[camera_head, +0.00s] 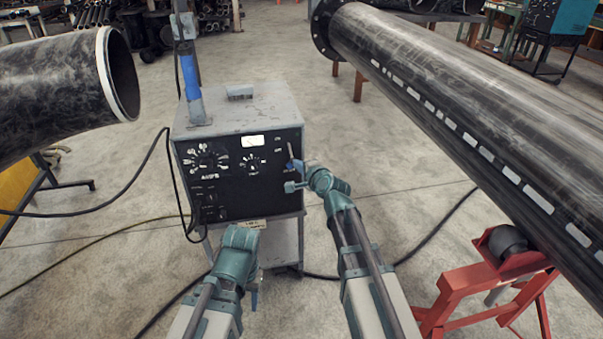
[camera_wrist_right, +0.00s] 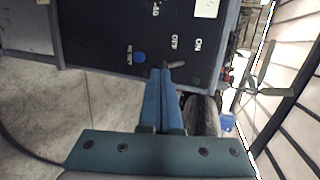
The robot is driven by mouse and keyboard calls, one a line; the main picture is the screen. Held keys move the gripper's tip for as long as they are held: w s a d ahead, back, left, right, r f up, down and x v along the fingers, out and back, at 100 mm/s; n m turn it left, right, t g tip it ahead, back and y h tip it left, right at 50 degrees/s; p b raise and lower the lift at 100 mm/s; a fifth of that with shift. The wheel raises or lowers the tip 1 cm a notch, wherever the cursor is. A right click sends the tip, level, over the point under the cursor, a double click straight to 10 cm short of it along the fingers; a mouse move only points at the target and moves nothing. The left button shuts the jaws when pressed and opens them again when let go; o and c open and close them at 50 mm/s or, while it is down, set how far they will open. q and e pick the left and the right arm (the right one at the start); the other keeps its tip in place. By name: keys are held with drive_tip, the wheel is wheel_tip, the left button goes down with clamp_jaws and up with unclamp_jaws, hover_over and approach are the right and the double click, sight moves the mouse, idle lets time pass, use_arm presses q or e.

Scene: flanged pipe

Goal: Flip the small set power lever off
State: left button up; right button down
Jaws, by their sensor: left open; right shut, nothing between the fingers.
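The small set (camera_head: 238,170) is a grey metal box with a black front panel of dials. Its small grey power lever (camera_wrist_right: 176,65) shows in the right wrist view below the OFF and ON labels. My right gripper (camera_head: 291,165) is at the right side of the panel. In the right wrist view its blue fingers (camera_wrist_right: 163,72) are shut and empty, with the tips right at the lever; I cannot tell whether they touch it. My left gripper (camera_head: 240,240) is low in front of the set and open, its fingers mostly hidden.
A large black pipe (camera_head: 460,110) runs along the right, over a red stand (camera_head: 480,290). A pipe end (camera_head: 105,75) juts in from the left. Cables (camera_head: 130,180) lie on the floor.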

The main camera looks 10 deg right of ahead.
sight(291, 153)
drive_tip(key=shift+w+a+f, duration=0.1)
drive_tip(key=shift+w, duration=0.25)
drive_tip(key=shift+w+a+f+b, duration=0.1)
drive_tip(key=shift+w+f+b, duration=0.15)
drive_tip(key=shift+f+b, duration=0.25)
drive_tip(key=shift+w+f+b, duration=0.2)
drive_tip(key=shift+f+b, duration=0.2)
drive_tip(key=shift+b, duration=0.1)
drive_tip(key=shift+w+r, duration=0.1)
drive_tip(key=shift+r, duration=0.05)
drive_tip(key=shift+w+r+p, duration=0.2)
drive_tip(key=shift+r+p, duration=0.5)
drive_tip(key=shift+p, duration=0.15)
